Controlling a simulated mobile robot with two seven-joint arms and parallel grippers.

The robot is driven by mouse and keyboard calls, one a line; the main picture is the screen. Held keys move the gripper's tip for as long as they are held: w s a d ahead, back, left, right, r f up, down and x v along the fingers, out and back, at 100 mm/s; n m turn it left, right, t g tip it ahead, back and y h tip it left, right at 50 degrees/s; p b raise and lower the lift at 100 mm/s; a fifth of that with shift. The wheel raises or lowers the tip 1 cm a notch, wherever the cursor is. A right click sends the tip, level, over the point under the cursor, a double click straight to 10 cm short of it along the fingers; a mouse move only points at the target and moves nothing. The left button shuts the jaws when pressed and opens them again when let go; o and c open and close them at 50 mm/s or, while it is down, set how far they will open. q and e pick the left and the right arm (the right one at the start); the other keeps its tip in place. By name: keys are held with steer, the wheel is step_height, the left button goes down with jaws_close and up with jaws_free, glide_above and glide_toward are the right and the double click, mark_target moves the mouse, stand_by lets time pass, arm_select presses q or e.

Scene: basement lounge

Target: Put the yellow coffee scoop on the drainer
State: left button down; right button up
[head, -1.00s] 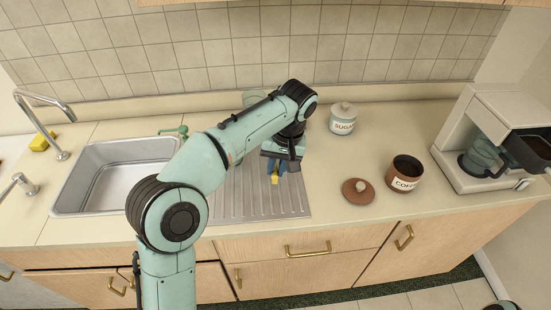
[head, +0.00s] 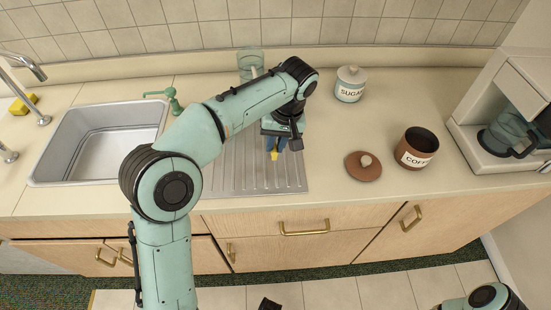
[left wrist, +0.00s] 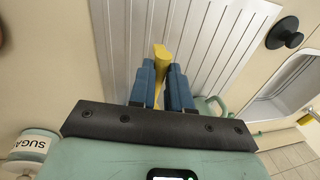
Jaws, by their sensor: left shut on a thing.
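My left gripper (head: 276,144) is shut on the yellow coffee scoop (head: 274,156), over the ribbed metal drainer (head: 232,180). In the left wrist view, the yellow scoop (left wrist: 160,58) stands between the two blue fingertips (left wrist: 160,85). Its far part is hidden, and I cannot tell whether it touches the ribs. The drainer (left wrist: 205,30) fills the background there. My right arm (head: 480,297) shows only in part at the bottom right, and its gripper is not clearly seen.
The sink (head: 105,140) and a green tap-like dispenser (head: 172,100) are left of the drainer. A sugar jar (head: 350,85), a brown lid (head: 363,167), an open coffee jar (head: 417,150) and a coffee machine (head: 500,115) stand to the right. A clear greenish container (head: 250,63) is behind my arm.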

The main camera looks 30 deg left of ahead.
arm_select(q)
steer(key=shift+f+b, duration=0.4)
steer(key=shift+f, duration=2.4)
steer(key=shift+f, duration=0.1)
steer(key=c, duration=1.1)
jaws_free()
steer(key=r+p, duration=0.1)
steer(key=r, duration=0.3)
steer(key=d+r+p, duration=0.1)
steer(key=r, duration=0.3)
steer(key=d+r+p, duration=0.1)
steer(key=r, duration=0.3)
steer(key=shift+w+d, duration=0.2)
steer(key=shift+w, duration=0.1)
